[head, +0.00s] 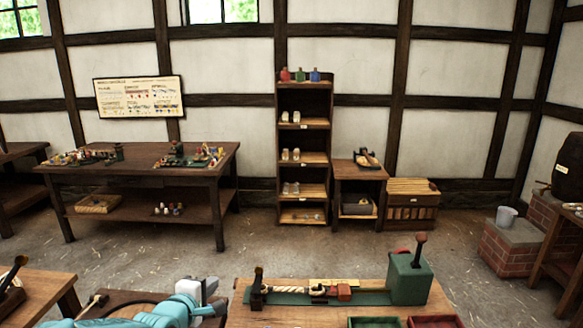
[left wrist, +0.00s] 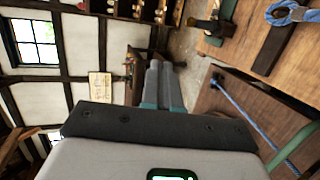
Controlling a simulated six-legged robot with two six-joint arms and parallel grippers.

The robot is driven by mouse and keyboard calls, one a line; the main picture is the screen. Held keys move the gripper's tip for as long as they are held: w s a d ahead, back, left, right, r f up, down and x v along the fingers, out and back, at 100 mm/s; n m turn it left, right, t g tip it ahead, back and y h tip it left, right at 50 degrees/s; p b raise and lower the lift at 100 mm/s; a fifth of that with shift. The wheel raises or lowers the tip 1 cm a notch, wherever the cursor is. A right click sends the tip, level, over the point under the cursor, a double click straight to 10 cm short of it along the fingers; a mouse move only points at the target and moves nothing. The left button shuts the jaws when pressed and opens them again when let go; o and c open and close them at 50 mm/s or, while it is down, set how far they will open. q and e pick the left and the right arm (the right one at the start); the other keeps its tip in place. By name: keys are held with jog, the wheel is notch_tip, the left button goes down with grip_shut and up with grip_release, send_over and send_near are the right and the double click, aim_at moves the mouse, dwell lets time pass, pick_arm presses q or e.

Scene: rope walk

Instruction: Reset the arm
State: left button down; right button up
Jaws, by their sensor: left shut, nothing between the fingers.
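My left arm, teal and white, comes in at the bottom left of the head view. My right arm and gripper are not in view.
A near bench (head: 240,312) carries a green machine (head: 408,278) with a lever and a rope laid along its bed. Red and green trays (head: 373,321) sit at its front. A shelf (head: 305,173) and a long table (head: 130,169) stand behind open floor.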

pick_arm(q)
jog(key=s+d+f+m+g, duration=0.1)
jog(key=s+f+m+g, duration=0.1)
jog(key=s+f, duration=0.4)
jog(key=s+d+f+m+g, duration=0.2)
jog(key=s+f, duration=0.4)
jog(key=f, duration=0.3)
jog(key=s+d+f+m+g, duration=0.1)
jog(key=s+f+m+g, duration=0.2)
jog(key=s+f, duration=0.3)
jog(key=shift+d+f, duration=0.15)
jog(key=shift+f, duration=0.55)
jog(key=shift+d+f, duration=0.15)
jog(key=shift+f, duration=0.5)
jog(key=s+d+f+m+g, duration=0.1)
jog(key=s+f+m+g, duration=0.25)
jog(key=s, duration=0.65)
jog(key=s+d+f+m+g, duration=0.2)
jog(key=s+f+m+g, duration=0.15)
jog(key=s, duration=0.75)
notch_tip(320, 180, down, 11)
jog(key=b, duration=1)
jog(key=shift+s+r+h, duration=0.2)
jog(key=shift+s+h, duration=0.1)
jog(key=shift+s, duration=0.15)
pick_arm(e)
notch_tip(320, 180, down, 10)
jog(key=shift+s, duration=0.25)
